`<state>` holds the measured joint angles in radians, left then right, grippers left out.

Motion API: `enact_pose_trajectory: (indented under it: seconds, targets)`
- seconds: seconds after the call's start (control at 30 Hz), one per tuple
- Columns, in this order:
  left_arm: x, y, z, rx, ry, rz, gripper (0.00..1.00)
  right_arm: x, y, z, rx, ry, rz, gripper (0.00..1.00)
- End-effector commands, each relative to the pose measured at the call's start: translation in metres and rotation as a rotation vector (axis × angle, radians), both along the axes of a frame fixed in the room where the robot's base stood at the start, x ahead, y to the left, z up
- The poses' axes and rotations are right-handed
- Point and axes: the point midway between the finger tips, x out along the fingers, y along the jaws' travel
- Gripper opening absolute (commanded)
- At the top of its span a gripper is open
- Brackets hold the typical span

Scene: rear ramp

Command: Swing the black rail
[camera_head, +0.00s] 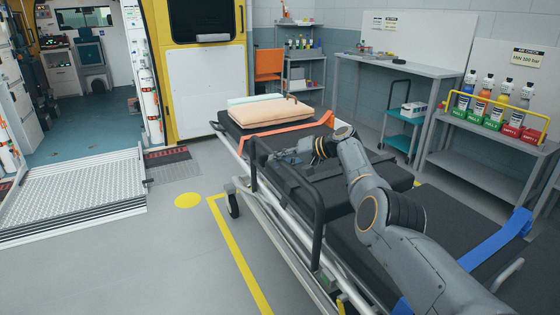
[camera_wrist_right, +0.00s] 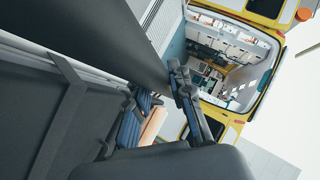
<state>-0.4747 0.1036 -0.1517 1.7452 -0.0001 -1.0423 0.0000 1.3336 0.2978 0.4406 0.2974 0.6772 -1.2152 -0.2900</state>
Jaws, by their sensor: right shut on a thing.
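The black rail (camera_head: 287,176) stands raised along the near side of the stretcher (camera_head: 337,208), a bent tube with a post at each end. My right arm reaches over the stretcher from the lower right. Its gripper (camera_head: 273,157) is at the rail's top bar, near its far end, and is shut on it. In the right wrist view the rail (camera_wrist_right: 105,35) is a thick dark bar running from the upper left to between the fingers of the gripper (camera_wrist_right: 160,103). The exact finger contact is partly hidden. My left gripper is not in view.
An orange pillow (camera_head: 270,110) and an orange strap (camera_head: 300,130) lie at the stretcher's far end. A blue strap (camera_head: 497,240) crosses its near end. A metal ramp (camera_head: 78,185) leads into the ambulance at left. The floor left of the stretcher is clear.

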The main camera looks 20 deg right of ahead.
Motion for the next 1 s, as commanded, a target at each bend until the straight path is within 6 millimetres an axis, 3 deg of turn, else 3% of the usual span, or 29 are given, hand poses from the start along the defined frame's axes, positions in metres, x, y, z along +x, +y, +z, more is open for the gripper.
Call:
enact_pose_trajectory:
  seconds: [0.17, 0.2, 0.3, 0.67, 1.0]
  targets:
    - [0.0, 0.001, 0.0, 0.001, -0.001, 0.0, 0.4, -0.001, -0.003, -0.003, -0.006, 0.003, -0.004, 0.0]
    - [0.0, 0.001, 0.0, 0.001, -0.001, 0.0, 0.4, -0.001, -0.003, -0.003, -0.005, 0.004, -0.005, 0.25]
    - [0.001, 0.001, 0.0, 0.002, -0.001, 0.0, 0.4, -0.001, -0.003, -0.002, -0.005, 0.004, -0.004, 0.45]
    - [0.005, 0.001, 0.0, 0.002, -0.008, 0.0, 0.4, -0.001, -0.001, -0.001, -0.001, 0.002, -0.001, 0.45]
    - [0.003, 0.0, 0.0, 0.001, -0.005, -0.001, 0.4, -0.015, -0.014, 0.008, -0.003, 0.001, -0.003, 0.45]
